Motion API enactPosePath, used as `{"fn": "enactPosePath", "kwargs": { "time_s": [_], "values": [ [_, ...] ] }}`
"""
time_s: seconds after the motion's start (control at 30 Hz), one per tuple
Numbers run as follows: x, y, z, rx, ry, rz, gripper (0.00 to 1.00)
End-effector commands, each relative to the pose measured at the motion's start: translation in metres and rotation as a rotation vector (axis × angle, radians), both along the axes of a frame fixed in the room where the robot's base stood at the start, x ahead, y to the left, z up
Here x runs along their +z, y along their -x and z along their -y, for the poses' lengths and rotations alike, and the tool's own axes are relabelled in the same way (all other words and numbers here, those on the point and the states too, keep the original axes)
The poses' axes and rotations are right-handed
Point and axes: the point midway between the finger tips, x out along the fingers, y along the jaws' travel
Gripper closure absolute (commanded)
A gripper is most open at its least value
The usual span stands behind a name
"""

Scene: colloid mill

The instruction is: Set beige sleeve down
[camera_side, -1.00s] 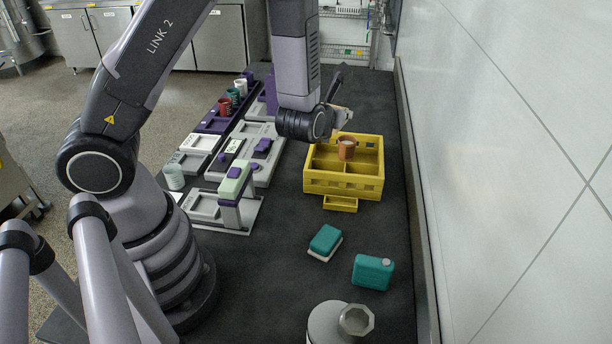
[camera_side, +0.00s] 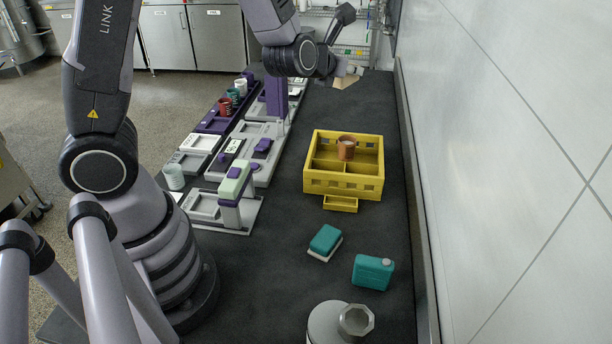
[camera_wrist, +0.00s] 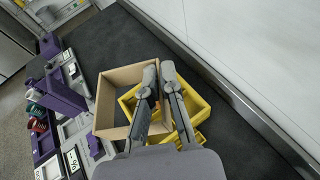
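The beige sleeve (camera_wrist: 105,108) is an open rectangular frame in the wrist view, its near right part hidden by my fingers. My gripper (camera_wrist: 159,70) has its two fingers close together at the sleeve's right wall and appears shut on it. In the side view my gripper (camera_side: 350,67) is at the far end of the dark table, with part of the beige sleeve (camera_side: 346,81) below it. The sleeve looks raised; its exact height over the table is hard to tell.
A yellow divided crate (camera_side: 318,182) holding a brown cup (camera_side: 347,147) stands mid-table. Grey and purple stations (camera_side: 262,150) line the left. A teal sponge-like block (camera_side: 325,240) and teal canister (camera_side: 373,272) lie nearer. A wall bounds the right. Dark table around the crate is clear.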

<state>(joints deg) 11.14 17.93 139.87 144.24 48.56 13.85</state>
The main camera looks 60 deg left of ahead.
Motion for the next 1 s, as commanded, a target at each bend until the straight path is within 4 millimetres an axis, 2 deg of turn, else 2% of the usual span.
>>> {"fn": "enactPosePath", "kwargs": {
  "time_s": [0.07, 0.17, 0.27, 0.37, 0.5, 0.57, 0.7, 0.83, 1.0],
  "values": [
    [-0.001, -0.003, -0.001, 0.004, 0.0, 0.0, 1.0],
    [-0.005, -0.02, -0.009, 0.027, -0.001, -0.001, 1.0],
    [-0.015, -0.052, -0.026, 0.067, -0.001, -0.004, 1.0],
    [-0.03, -0.093, -0.055, 0.124, -0.002, -0.007, 1.0],
    [-0.061, -0.147, -0.108, 0.204, -0.002, -0.013, 1.0],
    [-0.075, -0.166, -0.134, 0.239, -0.002, -0.015, 1.0],
    [-0.11, -0.2, -0.198, 0.312, -0.001, -0.015, 1.0],
    [-0.146, -0.217, -0.261, 0.375, 0.001, -0.013, 1.0],
    [-0.187, -0.221, -0.331, 0.441, 0.001, -0.008, 1.0]
  ]
}}
